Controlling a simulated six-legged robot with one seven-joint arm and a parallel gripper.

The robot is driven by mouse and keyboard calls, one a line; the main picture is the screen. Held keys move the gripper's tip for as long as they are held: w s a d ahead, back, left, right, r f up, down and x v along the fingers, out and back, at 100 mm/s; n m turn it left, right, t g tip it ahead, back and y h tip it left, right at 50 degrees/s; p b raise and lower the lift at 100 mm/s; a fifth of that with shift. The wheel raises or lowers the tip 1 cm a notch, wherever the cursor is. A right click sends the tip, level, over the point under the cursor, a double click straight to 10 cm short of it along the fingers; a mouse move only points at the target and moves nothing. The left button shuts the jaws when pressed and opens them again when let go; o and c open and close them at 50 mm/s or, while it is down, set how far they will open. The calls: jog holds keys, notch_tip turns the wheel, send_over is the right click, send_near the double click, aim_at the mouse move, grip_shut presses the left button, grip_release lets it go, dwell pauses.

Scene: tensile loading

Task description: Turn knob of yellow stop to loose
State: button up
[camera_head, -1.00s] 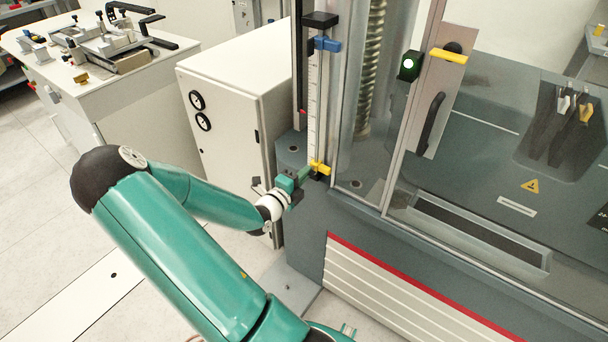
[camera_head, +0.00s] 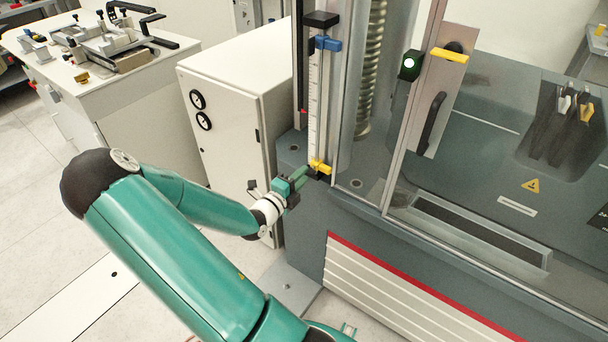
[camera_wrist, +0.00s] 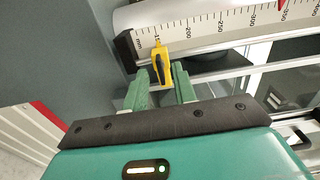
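The yellow stop (camera_head: 319,167) sits low on the white vertical scale at the machine's left column. In the wrist view the yellow stop (camera_wrist: 161,66) is on the scale's edge, near its end cap, with a dark slot in its near face. My gripper (camera_head: 304,173) reaches it from the left. In the wrist view my gripper's green fingers (camera_wrist: 162,76) are apart, with the stop's near end at the gap between the tips. I see no clear grip, and whether a finger touches the stop cannot be told. The knob's turning state is not readable.
A blue stop (camera_head: 326,44) is higher on the same scale (camera_head: 314,105). A white cabinet (camera_head: 238,130) stands left of the machine, close behind my gripper. A glass door with a black handle (camera_head: 431,124) is to the right. Floor shows at the lower left.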

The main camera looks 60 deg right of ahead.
jog(key=w+a, duration=0.1)
jog(key=a, duration=1)
jog(key=shift+w+a, duration=0.35)
jog(key=shift+w, duration=0.05)
jog(key=a+r+m+t+y, duration=0.2)
jog(key=a+r+m+y, duration=0.4)
jog(key=a+m, duration=0.5)
jog(key=a+r+m+t+y, duration=0.3)
jog(key=a+r+m+y, duration=0.3)
jog(key=a+m, duration=0.5)
jog(key=a+r+m+t+y, duration=0.3)
jog(key=a+r+m+y, duration=0.2)
jog(key=a+r+m, duration=0.5)
jog(key=shift+w+a+m+y, duration=0.45)
jog(key=shift+a+m, duration=0.45)
jog(key=shift+m, duration=0.3)
jog(key=shift+d, duration=0.2)
